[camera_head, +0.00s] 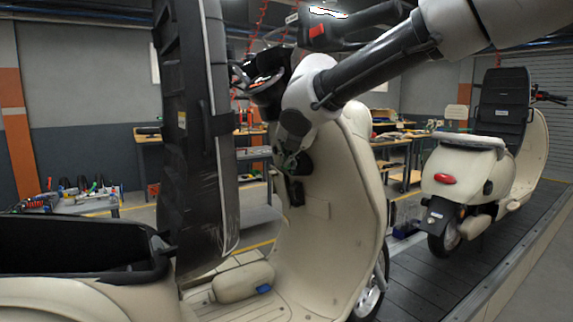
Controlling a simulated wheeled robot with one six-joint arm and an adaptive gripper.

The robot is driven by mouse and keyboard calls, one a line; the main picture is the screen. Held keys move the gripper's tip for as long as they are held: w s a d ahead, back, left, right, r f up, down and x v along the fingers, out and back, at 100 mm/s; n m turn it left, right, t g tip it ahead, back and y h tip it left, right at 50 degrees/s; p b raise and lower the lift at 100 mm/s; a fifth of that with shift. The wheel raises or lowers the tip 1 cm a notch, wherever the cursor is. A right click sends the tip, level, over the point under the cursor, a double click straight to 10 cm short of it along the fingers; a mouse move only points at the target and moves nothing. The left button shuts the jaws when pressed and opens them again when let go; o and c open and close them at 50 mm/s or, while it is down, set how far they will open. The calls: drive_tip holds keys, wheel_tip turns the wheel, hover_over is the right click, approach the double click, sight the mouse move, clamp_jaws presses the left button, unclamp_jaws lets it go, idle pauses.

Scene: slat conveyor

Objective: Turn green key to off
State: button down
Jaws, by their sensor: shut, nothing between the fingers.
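The near cream scooter (335,190) has its tall front shield in the middle of the picture. My gripper (288,160) is at the inner face of this shield, below the handlebar, with its fingers pointing down. Its fingers are shut and hold nothing. A small dark green patch shows at the fingertips; I cannot tell whether it is the green key. The key and its lock are not clearly visible, so the key's position and any contact with it cannot be told. A black fitting (296,191) is on the shield just below the fingers.
A second cream scooter (470,170) stands on the slat conveyor (420,262) at right. Workbenches line the back.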

drive_tip(key=shift+f, duration=0.65)
idle(0.5)
drive_tip(key=v, duration=0.9)
drive_tip(key=shift+w+r, duration=0.3)
drive_tip(key=shift+r, duration=0.15)
idle(0.3)
